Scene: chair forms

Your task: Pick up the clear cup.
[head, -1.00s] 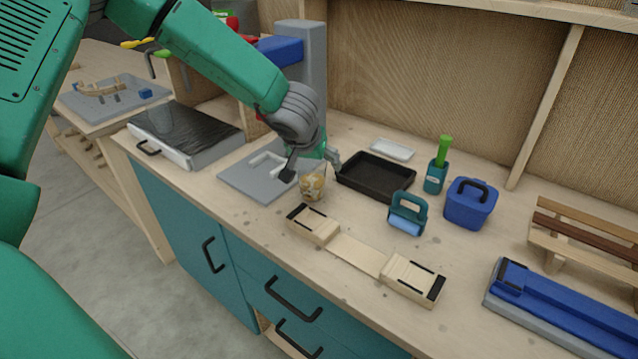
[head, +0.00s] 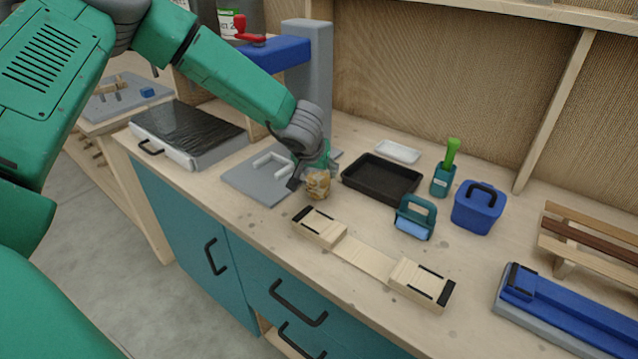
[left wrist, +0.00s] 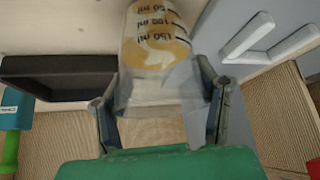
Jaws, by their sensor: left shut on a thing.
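The clear cup (head: 318,186) is on the wooden bench, just right of the grey plate, with something yellow-brown inside. In the left wrist view the cup (left wrist: 155,45) shows dark ml marks on its wall. My left gripper (head: 311,176) is shut on the cup, coming from above. In the left wrist view its fingers (left wrist: 160,95) sit on either side of the cup wall. The arm and fingers hide much of the cup's upper part in the head view. I cannot see any clear gap under the cup. My right gripper is not in view.
A black tray (head: 382,181) is close right of the cup, with a white dish (head: 398,152) behind it. The grey plate (head: 258,187) is left. A wooden fixture (head: 365,258) lies in front. A teal-handled tool (head: 415,218) and blue bin (head: 477,210) stand farther right.

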